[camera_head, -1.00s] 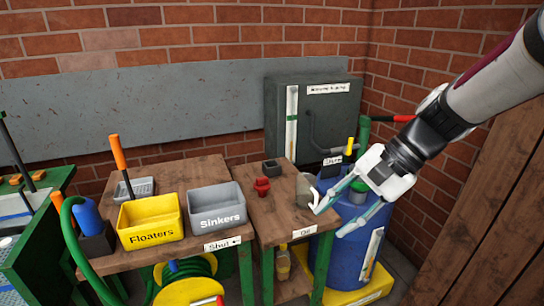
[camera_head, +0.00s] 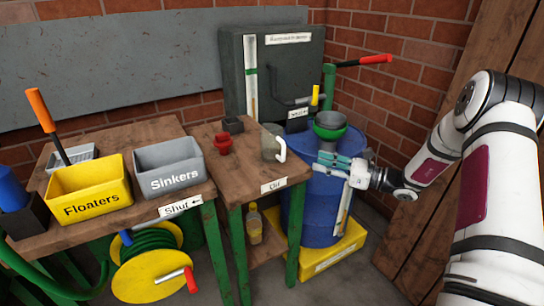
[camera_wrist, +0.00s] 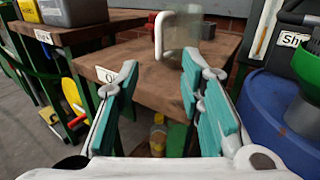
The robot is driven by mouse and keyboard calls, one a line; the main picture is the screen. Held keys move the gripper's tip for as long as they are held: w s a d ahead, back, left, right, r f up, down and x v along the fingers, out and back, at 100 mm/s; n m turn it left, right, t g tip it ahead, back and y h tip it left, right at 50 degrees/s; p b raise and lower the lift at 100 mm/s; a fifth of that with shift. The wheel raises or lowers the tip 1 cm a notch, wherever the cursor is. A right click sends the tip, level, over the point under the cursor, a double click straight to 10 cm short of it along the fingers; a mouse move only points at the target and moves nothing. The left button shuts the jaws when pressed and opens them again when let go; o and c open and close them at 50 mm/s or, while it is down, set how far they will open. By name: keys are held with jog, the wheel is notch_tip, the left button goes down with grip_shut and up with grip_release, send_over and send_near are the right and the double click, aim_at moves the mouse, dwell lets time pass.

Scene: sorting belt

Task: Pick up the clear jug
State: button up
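The clear jug (camera_head: 268,147) stands upright on the right wooden table, near its right edge, with its white handle facing right. In the wrist view the jug (camera_wrist: 172,38) is ahead of the fingers, nearer the right one, whose tip overlaps its lower part in the picture. My gripper (camera_head: 330,163) is just right of the jug in the head view, in front of the blue barrel. In the wrist view my gripper (camera_wrist: 160,65) has its teal-padded fingers spread wide with nothing between them. I cannot tell whether a finger touches the jug.
A red cup (camera_head: 223,144) and a dark block (camera_head: 232,124) share the table (camera_head: 240,178). The blue barrel (camera_head: 310,205) with a green funnel (camera_head: 330,127) stands close right. Yellow (camera_head: 90,188) and grey (camera_head: 170,166) bins are left. A bottle (camera_head: 254,226) sits below.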

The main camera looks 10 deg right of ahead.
aim_at(284, 160)
jog(key=b+x, duration=0.1)
jog(key=x, duration=1.2)
jog(key=shift+w+a+r+b, duration=0.1)
jog(key=shift+r+b, duration=0.05)
jog(key=shift+b, duration=0.15)
grip_shut()
